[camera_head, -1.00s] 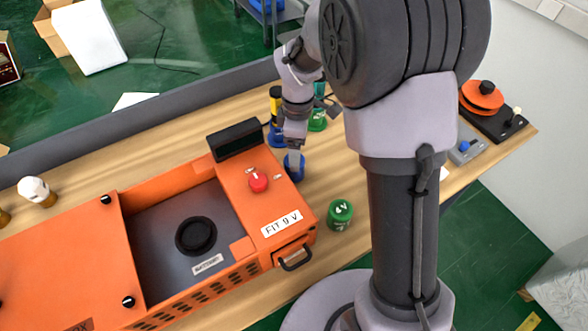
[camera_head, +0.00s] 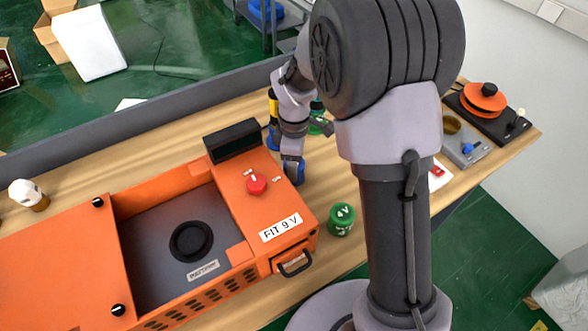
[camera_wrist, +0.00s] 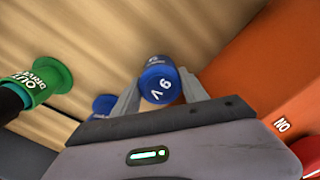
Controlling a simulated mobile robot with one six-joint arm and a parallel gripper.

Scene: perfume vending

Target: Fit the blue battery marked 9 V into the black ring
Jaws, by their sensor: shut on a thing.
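The blue battery marked 9 V (camera_wrist: 158,80) is between the two fingers of my gripper (camera_wrist: 160,92), seen from its top in the wrist view. My gripper is shut on it. In the head view the blue battery (camera_head: 294,173) shows just right of the orange machine, partly covered by my gripper (camera_head: 291,158). The black ring (camera_head: 191,241) lies on the grey floor of the open bay in the orange machine (camera_head: 284,205), left of my gripper. A label on the machine reads FIT 9 V (camera_head: 281,227).
A green battery marked 4 V (camera_head: 342,219) stands on the table right of the machine. The machine has a raised red button (camera_head: 256,185) and a black box (camera_head: 232,141) at its back. A green item (camera_wrist: 45,80) stands left of my gripper.

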